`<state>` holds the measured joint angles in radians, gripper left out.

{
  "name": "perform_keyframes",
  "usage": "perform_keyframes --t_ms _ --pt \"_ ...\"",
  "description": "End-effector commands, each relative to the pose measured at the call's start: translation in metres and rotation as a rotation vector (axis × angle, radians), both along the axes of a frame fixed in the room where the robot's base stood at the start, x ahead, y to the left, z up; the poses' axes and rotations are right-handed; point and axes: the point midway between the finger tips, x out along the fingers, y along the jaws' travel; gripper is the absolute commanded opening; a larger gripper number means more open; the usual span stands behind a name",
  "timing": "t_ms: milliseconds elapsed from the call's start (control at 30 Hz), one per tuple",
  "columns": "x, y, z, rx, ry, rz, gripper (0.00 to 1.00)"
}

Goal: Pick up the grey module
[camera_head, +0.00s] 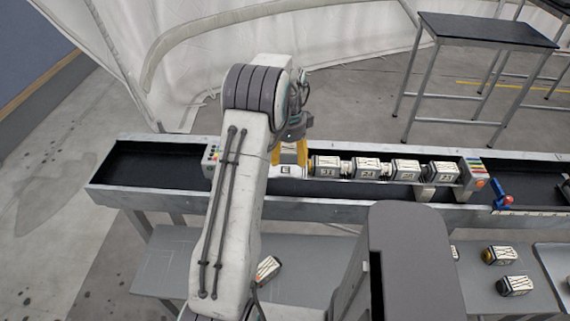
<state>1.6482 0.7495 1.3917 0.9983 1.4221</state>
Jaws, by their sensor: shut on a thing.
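My gripper (289,160), with yellow fingers, reaches down over the conveyor trough from the end of my arm. It is shut on a small pale thing (287,171), which seems to be a module; the arm and fingers hide much of it. A row of boxy grey modules with white printed labels lies to its right in the trough: the nearest (326,167), then others (366,168), (405,170) and (442,172). I cannot tell whether the held thing touches the trough.
The long conveyor (140,165) has raised metal edges. A lower grey shelf (310,255) holds a module (268,269) beside my arm and others (498,256), (514,286) at right. A red-and-blue part (502,200) sits on the conveyor's edge. Dark-topped tables (488,29) stand behind.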

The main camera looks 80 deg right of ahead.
Motion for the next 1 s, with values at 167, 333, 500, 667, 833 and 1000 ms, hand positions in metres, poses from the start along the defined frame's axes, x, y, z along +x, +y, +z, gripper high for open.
perform_keyframes --t_ms 167,333,500,667,833,1000 --pt "-0.030 0.015 0.018 -0.004 0.001 -0.005 0.27" --pt "-0.055 0.028 0.035 -0.002 0.001 -0.004 0.27" --pt "-0.073 0.037 0.048 -0.002 0.001 -0.003 0.27" --pt "-0.085 0.043 0.055 -0.001 0.001 -0.002 0.27" --pt "-0.089 0.045 0.043 0.000 0.000 0.005 0.27" --pt "-0.091 0.032 0.047 -0.035 0.013 0.110 0.27"
